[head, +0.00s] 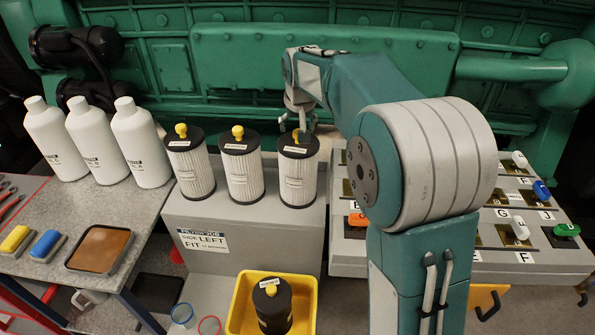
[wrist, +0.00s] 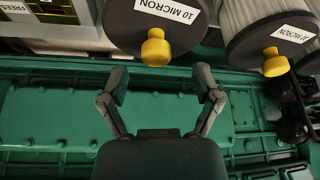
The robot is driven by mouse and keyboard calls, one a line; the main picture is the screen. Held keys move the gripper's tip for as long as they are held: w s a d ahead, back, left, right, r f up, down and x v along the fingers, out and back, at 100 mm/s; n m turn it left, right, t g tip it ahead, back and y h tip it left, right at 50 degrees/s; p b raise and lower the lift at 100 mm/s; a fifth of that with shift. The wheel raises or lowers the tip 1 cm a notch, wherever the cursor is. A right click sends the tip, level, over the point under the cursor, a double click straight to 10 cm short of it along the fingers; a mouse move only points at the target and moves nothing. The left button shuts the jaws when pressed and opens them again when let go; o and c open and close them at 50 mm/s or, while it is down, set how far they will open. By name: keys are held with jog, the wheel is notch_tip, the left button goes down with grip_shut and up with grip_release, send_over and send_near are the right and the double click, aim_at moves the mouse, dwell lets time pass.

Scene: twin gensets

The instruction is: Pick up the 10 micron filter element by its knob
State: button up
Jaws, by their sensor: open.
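The filter element labelled 10 MICRON (wrist: 183,38) is at the top middle of the wrist view, with its yellow knob (wrist: 156,47) showing. It appears to be the right one of three white pleated elements (head: 298,180) on the grey cabinet in the head view, upright with a dark cap. My gripper (head: 299,112) is just behind and above that cap in the head view. In the wrist view my gripper (wrist: 162,88) is open and empty, its fingers apart. The knob lies beyond the gap between the fingertips and does not touch them.
Middle (head: 242,175) and left (head: 190,170) elements stand close beside it. A second capped element (wrist: 280,42) shows in the wrist view. A yellow tray (head: 241,305) holds a dark filter. White bottles (head: 140,145) stand left. Green engine casing (head: 240,60) is close behind my gripper.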

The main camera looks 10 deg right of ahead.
jog(key=x, duration=0.3)
jog(key=shift+d+f, duration=0.15)
jog(key=shift+f, duration=0.15)
jog(key=shift+c, duration=0.3)
grip_shut()
